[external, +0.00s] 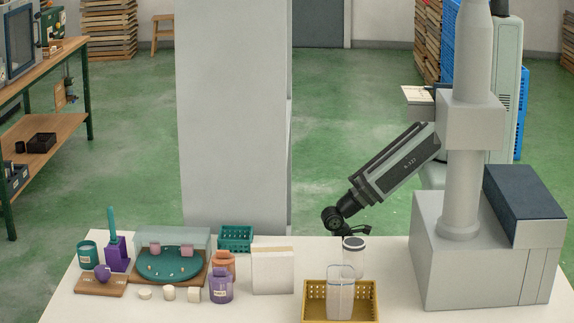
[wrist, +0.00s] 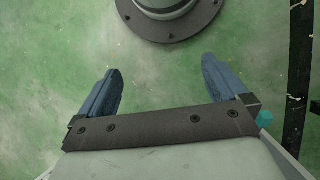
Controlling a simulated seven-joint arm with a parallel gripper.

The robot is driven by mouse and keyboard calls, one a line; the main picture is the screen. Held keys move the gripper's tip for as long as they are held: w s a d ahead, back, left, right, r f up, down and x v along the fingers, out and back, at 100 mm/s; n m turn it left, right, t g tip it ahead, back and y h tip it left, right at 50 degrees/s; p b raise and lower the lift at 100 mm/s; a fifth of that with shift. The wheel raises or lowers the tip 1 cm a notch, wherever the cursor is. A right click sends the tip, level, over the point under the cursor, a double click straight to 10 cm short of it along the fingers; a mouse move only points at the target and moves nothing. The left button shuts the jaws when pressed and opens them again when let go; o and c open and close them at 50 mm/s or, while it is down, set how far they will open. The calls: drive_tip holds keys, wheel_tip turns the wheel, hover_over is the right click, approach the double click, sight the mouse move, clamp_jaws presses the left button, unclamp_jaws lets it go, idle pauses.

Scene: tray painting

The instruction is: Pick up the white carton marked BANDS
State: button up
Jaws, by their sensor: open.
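A white upright box (external: 272,272) with a tan top edge stands on the table near the middle in the external view. No marking can be read on it, so I cannot tell if it is the BANDS carton. My gripper (external: 346,224) is above the back of the table, to the right of the box and clear of it. In the wrist view, the two blue fingers of my gripper (wrist: 160,66) are wide apart with nothing between them. The white box does not show in the wrist view.
Right of the box are a clear lidded jar (external: 354,262) and a yellow crate (external: 312,301) holding a clear container. Left are purple (external: 221,288) and orange bottles, a teal basket (external: 236,238) and a turntable case (external: 172,258). A pale column (external: 233,120) rises behind.

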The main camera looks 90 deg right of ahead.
drive_tip(key=w+a+r+t+h, duration=0.1)
drive_tip(key=w+a+r, duration=0.4)
drive_tip(key=w+r, duration=0.15)
wheel_tip(320, 180, up, 41)
drive_tip(key=n+t+y, duration=0.1)
drive_tip(key=t+y, duration=0.2)
drive_tip(key=t, duration=0.2)
hover_over(271, 250)
drive_tip(key=shift+f, duration=0.1)
drive_tip(key=shift+a, duration=0.15)
wheel_tip(271, 250, down, 8)
drive_tip(key=shift+f, duration=0.25)
drive_tip(key=shift+s+d+f, duration=0.1)
drive_tip(key=shift+d+f, duration=0.1)
drive_tip(key=shift+f, duration=1.15)
drive_tip(key=shift+d+f, duration=0.15)
drive_tip(key=shift+f, duration=1.15)
